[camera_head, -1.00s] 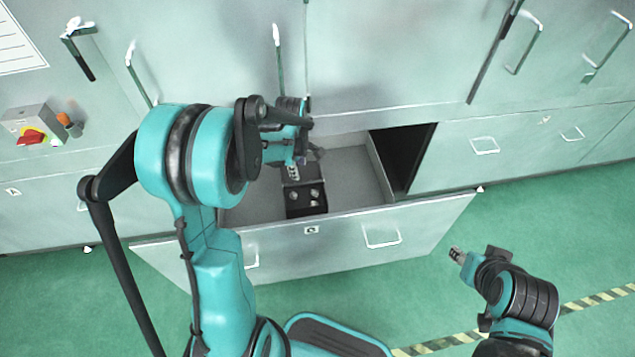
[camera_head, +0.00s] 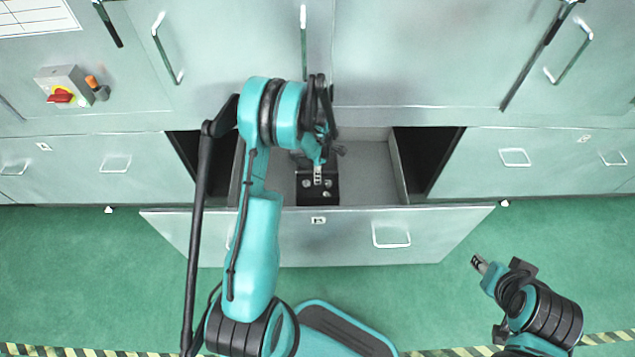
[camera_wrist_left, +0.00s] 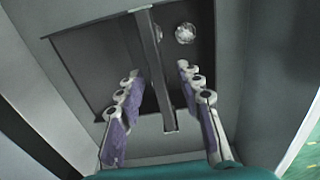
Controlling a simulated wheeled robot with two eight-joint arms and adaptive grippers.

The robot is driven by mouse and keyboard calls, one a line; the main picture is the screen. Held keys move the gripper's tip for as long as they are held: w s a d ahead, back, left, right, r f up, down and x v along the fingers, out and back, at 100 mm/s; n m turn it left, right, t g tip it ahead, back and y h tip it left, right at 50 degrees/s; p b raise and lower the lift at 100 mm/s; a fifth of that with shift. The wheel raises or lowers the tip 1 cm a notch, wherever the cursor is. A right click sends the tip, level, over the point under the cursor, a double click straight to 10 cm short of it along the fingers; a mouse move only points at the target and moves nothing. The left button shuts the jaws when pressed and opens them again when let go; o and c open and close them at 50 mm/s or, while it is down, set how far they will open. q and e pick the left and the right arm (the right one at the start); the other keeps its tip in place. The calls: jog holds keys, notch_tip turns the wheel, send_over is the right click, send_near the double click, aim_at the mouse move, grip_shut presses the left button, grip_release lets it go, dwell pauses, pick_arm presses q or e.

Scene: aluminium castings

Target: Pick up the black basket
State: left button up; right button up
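The black basket (camera_head: 306,197) lies in the open drawer, with several small metal parts in it. In the left wrist view the basket (camera_wrist_left: 88,55) is dark, with a narrow handle bar (camera_wrist_left: 158,80) running above it. My left gripper (camera_head: 318,180) is over the basket. In the left wrist view its fingers (camera_wrist_left: 159,72) are apart, one on each side of the handle bar, with gaps to it. My arm hides the back of the basket in the head view. My right gripper (camera_head: 479,264) is outside the drawer, low at the right; its fingers are too small to read.
The open grey drawer (camera_head: 370,165) has side walls and a front panel (camera_head: 345,240) with handles. Cabinet doors with bar handles rise behind it. A switch box (camera_head: 66,86) with a red knob is at the left. Green floor lies in front.

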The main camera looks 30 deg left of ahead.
pick_arm(q)
jog(key=shift+f, duration=0.55)
jog(key=shift+r, duration=0.1)
grip_shut()
